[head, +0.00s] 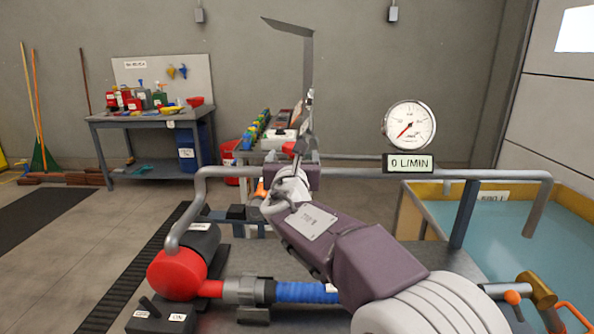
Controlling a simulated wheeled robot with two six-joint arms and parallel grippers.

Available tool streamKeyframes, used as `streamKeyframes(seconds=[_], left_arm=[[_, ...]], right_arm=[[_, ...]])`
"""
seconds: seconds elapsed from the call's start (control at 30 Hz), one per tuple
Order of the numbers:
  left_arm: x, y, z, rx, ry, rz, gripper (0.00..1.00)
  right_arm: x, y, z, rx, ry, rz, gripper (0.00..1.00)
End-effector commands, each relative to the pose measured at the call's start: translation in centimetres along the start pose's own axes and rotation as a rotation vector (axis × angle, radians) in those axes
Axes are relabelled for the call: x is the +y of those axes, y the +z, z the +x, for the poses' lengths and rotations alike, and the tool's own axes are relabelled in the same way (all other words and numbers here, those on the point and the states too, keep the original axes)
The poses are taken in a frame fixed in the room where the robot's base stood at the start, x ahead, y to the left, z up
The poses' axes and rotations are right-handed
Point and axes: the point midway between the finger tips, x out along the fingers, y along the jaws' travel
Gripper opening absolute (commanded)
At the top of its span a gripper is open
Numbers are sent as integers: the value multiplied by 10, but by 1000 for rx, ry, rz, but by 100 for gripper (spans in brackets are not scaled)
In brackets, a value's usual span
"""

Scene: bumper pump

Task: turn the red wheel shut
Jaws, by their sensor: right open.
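I cannot clearly make out a red wheel; my right arm and gripper cover much of the middle of the pipework. A small red part (290,148) shows just above my right gripper, and I cannot tell whether it belongs to the wheel. My right gripper (271,203) is open near the pipe stand in the middle, its arm reaching in from the lower right. I cannot tell whether its fingers touch anything. The round gauge (410,126) has a red needle, and the display (408,163) below it reads 0 L/MIN. My left gripper is out of view.
A red pump (178,274) with a blue hose (305,292) sits at the lower left. A grey pipe (480,174) crosses behind my arm to a water tank (520,240) at right. A workbench (150,118) stands at the back left. Open floor lies left.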

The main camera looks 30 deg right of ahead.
Motion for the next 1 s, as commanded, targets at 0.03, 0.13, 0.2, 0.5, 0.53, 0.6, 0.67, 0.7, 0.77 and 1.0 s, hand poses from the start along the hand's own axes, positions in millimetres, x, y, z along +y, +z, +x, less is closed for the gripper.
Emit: streamKeyframes(seconds=[0.03, 0.13, 0.2, 0.5, 0.53, 0.6, 0.67, 0.7, 0.77, 1.0], left_arm=[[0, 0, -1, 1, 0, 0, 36], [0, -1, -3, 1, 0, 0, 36], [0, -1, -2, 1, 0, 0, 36], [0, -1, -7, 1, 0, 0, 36], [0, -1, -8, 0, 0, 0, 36], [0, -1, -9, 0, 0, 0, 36], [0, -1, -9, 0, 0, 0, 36], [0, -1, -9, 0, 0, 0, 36], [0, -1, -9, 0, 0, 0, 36], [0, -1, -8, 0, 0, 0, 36]], right_arm=[[0, 1, -1, 0, 3, -1, 80], [0, 2, 3, 1, 2, -1, 80], [0, 2, 12, 1, -1, -1, 80], [0, 3, 73, 2, -1, 0, 80], [0, 4, 77, 1, -1, 1, 80], [0, 4, 85, 0, -1, 1, 80], [0, 3, 89, 1, -1, 1, 80], [0, 3, 90, 0, 0, 1, 80], [0, 3, 91, 0, 0, 2, 80], [0, 3, 91, 0, 0, 2, 60]])
